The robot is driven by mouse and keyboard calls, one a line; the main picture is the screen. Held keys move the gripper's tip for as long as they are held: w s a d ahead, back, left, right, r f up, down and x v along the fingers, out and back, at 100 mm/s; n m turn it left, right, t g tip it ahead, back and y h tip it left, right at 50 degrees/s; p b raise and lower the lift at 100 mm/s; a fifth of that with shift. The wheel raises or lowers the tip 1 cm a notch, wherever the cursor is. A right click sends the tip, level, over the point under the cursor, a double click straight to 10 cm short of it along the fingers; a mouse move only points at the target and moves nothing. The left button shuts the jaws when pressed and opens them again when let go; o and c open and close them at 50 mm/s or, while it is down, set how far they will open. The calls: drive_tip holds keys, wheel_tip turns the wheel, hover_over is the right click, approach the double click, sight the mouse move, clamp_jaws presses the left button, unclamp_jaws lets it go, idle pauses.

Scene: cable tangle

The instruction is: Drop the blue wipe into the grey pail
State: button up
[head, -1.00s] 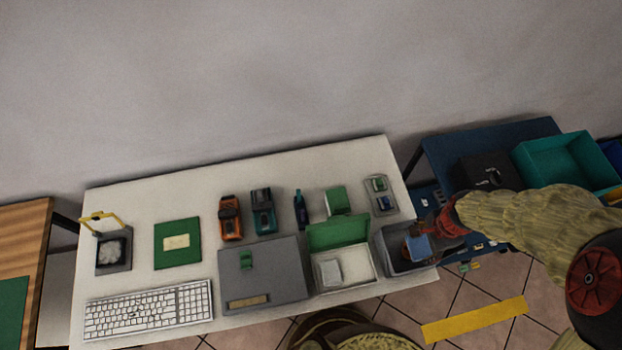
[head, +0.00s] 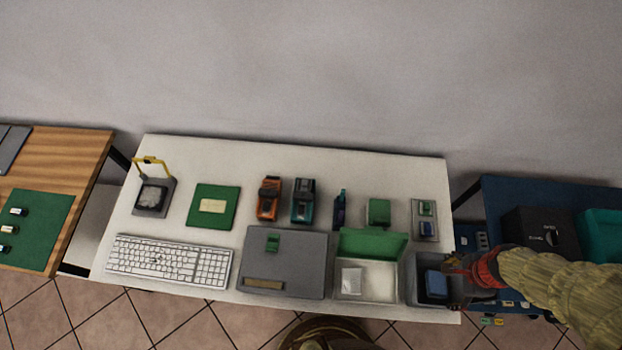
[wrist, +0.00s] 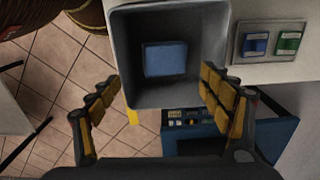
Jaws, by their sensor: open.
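The blue wipe (head: 436,284) lies inside the grey pail (head: 415,265) at the right front corner of the white table. In the wrist view the wipe (wrist: 166,59) shows as a blue block within the pail's walls (wrist: 121,50), apart from my fingers. My gripper (wrist: 160,100) is open, its two yellow-padded fingers spread on either side of the pail's near edge with nothing between them. In the head view my gripper (head: 460,276) is at the pail's right side and partly covers it.
A white box with a green lid (head: 372,243) stands just left of the pail. A small tray with green and blue pieces (head: 424,219) lies behind it. A blue bench (head: 520,195) with a black box (head: 541,231) is at the right.

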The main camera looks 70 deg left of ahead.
wheel_tip(320, 180, up, 12)
idle(0.7)
idle(0.5)
